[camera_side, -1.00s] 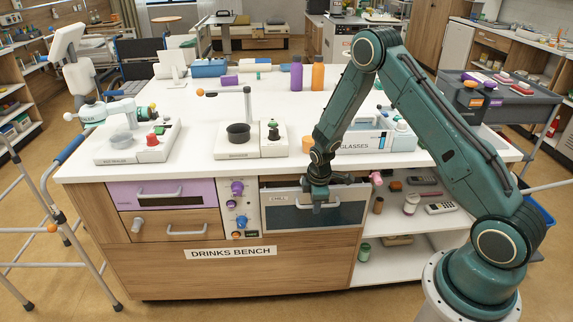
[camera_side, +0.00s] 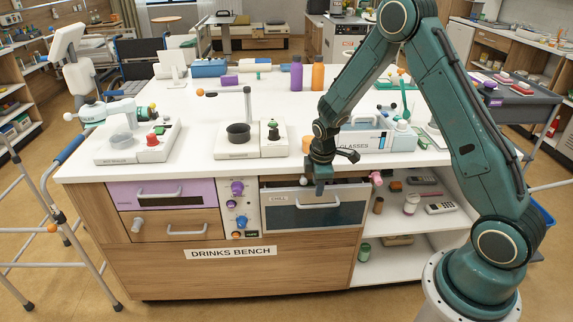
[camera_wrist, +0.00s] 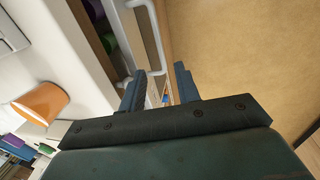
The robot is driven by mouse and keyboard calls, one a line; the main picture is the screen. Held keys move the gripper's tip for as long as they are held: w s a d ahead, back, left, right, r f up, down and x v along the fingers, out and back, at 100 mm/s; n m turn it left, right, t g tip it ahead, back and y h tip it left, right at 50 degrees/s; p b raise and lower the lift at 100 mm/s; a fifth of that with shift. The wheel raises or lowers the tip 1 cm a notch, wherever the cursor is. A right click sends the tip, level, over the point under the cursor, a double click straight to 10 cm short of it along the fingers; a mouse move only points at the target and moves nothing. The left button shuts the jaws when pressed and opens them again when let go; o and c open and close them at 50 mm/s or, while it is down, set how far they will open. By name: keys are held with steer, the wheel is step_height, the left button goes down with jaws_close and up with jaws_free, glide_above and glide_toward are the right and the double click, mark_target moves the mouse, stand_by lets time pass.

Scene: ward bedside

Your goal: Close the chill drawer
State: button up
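The chill drawer (camera_side: 345,208) has a dark front, a grey frame, a "CHILL" label and a pale handle (camera_side: 318,206). It stands slightly out from the drinks bench (camera_side: 190,262). In the wrist view, a narrow opening behind its front shows purple and green things inside; the handle (camera_wrist: 152,45) shows beyond the fingers. My gripper (camera_side: 320,188) is just above the handle, in front of the drawer's top edge. In the wrist view my gripper (camera_wrist: 160,70) has its fingers apart with a gap and nothing held. Whether a finger touches the drawer is unclear.
A knob panel (camera_side: 240,210) and a lilac drawer (camera_side: 165,193) lie to the left. Open shelves (camera_side: 410,240) with small items are to the right. An orange cup (camera_wrist: 40,104) and a glasses box (camera_side: 365,140) stand on the worktop above. Floor in front is clear.

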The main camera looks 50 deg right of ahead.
steer(key=shift+s+a+r, duration=0.1)
steer(key=shift+r, duration=0.75)
steer(key=shift+s+a+r, duration=0.15)
steer(key=shift+r, duration=0.75)
steer(key=shift+s+a+r, duration=0.1)
steer(key=shift+r, duration=0.75)
steer(key=shift+a+f, duration=0.1)
steer(key=c, duration=0.7)
steer(key=w+a+f+n+t+h, duration=0.1)
steer(key=w+a+f+n+h, duration=0.2)
steer(key=a+f+n, duration=0.4)
steer(key=shift+w+a+f+n, duration=0.35)
steer(key=shift+w+n, duration=0.05)
steer(key=shift+n, duration=0.5)
steer(key=w+a+f+n+t+h, duration=0.1)
steer(key=a+f+n+t, duration=0.2)
steer(key=a+n, duration=0.4)
steer(key=shift+w+a+f+n+t+h, duration=0.35)
steer(key=shift+a+f+n+t+h, duration=0.1)
steer(key=shift+n, duration=0.55)
